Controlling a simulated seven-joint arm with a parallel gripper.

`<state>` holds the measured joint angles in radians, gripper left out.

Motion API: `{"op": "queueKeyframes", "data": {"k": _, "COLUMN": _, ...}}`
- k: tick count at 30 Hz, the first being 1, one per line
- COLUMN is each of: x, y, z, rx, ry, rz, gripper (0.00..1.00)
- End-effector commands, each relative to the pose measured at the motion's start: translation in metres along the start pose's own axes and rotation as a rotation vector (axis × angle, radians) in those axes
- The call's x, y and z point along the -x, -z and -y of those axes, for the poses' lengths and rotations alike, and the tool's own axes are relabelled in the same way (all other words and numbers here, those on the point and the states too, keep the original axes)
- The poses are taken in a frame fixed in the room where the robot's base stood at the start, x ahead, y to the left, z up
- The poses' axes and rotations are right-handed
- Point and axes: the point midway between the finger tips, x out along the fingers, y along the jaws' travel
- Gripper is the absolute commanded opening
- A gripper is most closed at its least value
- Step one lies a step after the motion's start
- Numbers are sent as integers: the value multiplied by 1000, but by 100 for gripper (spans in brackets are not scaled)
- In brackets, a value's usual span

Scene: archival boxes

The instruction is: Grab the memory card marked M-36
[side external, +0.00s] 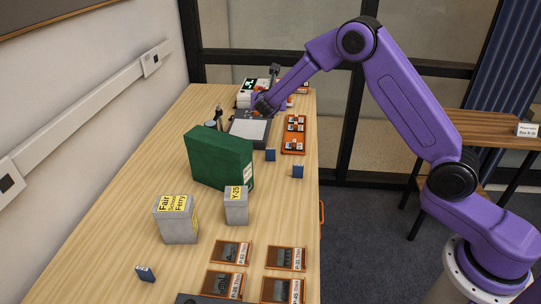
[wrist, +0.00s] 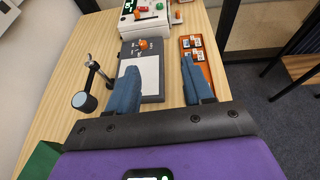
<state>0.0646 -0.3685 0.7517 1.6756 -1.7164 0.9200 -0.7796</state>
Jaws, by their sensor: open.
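My gripper (side external: 263,105) is over the far part of the wooden table, above a grey board with a pale sheet. In the wrist view its two blue fingers (wrist: 159,66) are apart with nothing between them. An orange tray (side external: 288,149) holding several small white-labelled cards lies to the right of the gripper; it also shows in the wrist view (wrist: 207,72), partly hidden by the right finger. The card labels are too small to read, so I cannot tell which is M-36.
Small blue pieces (side external: 271,155) (side external: 298,171) lie near the right edge. A jointed stand (wrist: 92,80) is left of the grey board (wrist: 152,98). A white machine (wrist: 146,22) stands behind.

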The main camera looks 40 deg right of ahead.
Motion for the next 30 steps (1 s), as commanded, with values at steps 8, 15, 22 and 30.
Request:
{"op": "queueKeyframes", "data": {"k": 8, "x": -28, "y": 71, "z": 1, "rx": 6, "ry": 2, "rz": -4, "gripper": 51}}
{"op": "queueKeyframes", "data": {"k": 15, "x": -49, "y": 118, "z": 0, "rx": 0, "ry": 1, "rz": -1, "gripper": 51}}
{"op": "queueKeyframes", "data": {"k": 22, "x": -56, "y": 136, "z": 0, "rx": -1, "ry": 1, "rz": -1, "gripper": 51}}
{"op": "queueKeyframes", "data": {"k": 30, "x": -70, "y": 170, "z": 0, "rx": -1, "ry": 0, "rz": -2, "gripper": 51}}
